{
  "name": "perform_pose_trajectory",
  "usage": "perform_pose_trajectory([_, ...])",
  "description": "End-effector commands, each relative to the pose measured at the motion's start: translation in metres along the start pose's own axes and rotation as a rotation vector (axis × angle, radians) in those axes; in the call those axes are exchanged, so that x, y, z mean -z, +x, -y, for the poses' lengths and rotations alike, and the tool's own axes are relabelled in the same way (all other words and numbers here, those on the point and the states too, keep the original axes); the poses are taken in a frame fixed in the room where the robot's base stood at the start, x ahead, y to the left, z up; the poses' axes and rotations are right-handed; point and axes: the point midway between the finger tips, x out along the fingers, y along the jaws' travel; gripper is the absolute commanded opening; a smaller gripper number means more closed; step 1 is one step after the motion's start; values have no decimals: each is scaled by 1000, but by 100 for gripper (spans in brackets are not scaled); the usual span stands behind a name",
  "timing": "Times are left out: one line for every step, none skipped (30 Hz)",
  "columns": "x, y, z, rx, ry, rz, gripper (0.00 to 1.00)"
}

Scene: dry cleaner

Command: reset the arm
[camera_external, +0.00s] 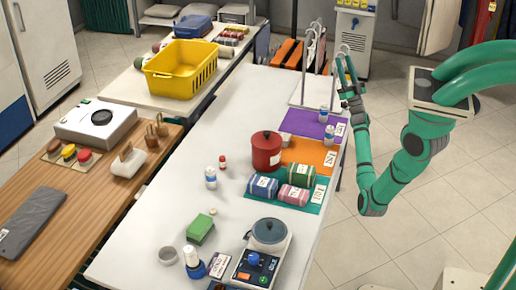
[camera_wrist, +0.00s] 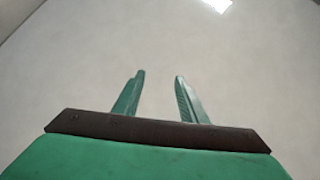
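My green arm bends down and then up at the right of the external view. My gripper (camera_external: 343,70) is raised beside the far right end of the white table (camera_external: 190,140), near a white rack with hooks (camera_external: 312,85). In the wrist view, my gripper (camera_wrist: 160,85) has its two fingers apart, with nothing between them. Only a plain pale surface with a bright patch shows beyond the fingertips.
Coloured mats (camera_external: 318,153) on the table hold a red pot (camera_external: 266,152), rolled cloths (camera_external: 262,187) and bottles. A scale (camera_external: 262,262) stands at the near end. A yellow basket (camera_external: 181,70) is at the back left. The tiled floor (camera_external: 450,190) at right is clear.

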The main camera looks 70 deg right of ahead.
Motion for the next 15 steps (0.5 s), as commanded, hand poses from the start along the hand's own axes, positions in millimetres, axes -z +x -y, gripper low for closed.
perform_pose_trajectory([-5, -19, 12, 7, -6, 31, 38])
perform_pose_trajectory([-8, -28, 19, 11, -10, 48, 38])
perform_pose_trajectory([-10, -41, 28, 16, -14, 70, 38])
perform_pose_trajectory([-12, -50, 35, 21, -19, 87, 38])
perform_pose_trajectory([-14, -59, 42, 26, -22, 103, 38])
perform_pose_trajectory([-15, -72, 50, 32, -26, 126, 38])
perform_pose_trajectory([-16, -81, 57, 38, -31, 143, 38])
perform_pose_trajectory([-17, -90, 64, 44, -32, 159, 38])
perform_pose_trajectory([-17, -102, 73, 52, -37, 183, 38])
perform_pose_trajectory([-17, -111, 79, 59, -40, 199, 38])
perform_pose_trajectory([-17, -120, 85, 64, -43, 217, 38])
perform_pose_trajectory([-16, -132, 94, 74, -47, 239, 38])
perform_pose_trajectory([-16, -141, 100, 82, -48, 257, 38])
perform_pose_trajectory([-15, -150, 106, 89, -51, 274, 38])
perform_pose_trajectory([-13, -162, 114, 100, -55, 298, 38])
